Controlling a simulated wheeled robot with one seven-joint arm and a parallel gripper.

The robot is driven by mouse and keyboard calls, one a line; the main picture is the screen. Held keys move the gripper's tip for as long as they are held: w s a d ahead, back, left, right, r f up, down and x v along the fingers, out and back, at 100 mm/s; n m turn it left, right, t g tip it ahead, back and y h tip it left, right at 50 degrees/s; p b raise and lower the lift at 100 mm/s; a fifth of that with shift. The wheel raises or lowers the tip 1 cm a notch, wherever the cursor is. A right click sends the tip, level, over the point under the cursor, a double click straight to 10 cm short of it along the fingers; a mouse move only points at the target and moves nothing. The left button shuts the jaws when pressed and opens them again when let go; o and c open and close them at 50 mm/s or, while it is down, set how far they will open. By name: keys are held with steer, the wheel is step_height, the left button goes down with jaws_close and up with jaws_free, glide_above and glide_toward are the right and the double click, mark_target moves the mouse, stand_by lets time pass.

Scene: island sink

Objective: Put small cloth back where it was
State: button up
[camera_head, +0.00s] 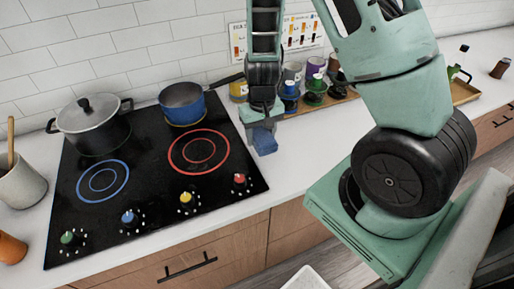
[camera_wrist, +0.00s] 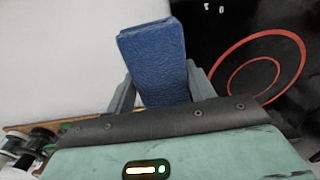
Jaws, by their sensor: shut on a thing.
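A small blue cloth (camera_head: 264,140), folded into a block, is held by my gripper (camera_head: 262,122) above the white counter just right of the cooktop. In the wrist view the blue cloth (camera_wrist: 153,62) stands between the two fingers of my gripper (camera_wrist: 158,85), which are shut on it. Its free end points away from the palm. The gap between the cloth and the counter cannot be told for sure.
The black cooktop (camera_head: 140,205) is at left with a grey lidded pot (camera_head: 93,125) and a blue saucepan (camera_head: 183,104). Jars (camera_head: 314,92) stand on a wooden tray behind my gripper. The white counter (camera_head: 310,150) right of the cooktop is clear.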

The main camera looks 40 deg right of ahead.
steer(key=shift+f, duration=2.65)
steer(key=shift+f, duration=0.25)
steer(key=o, duration=1.1)
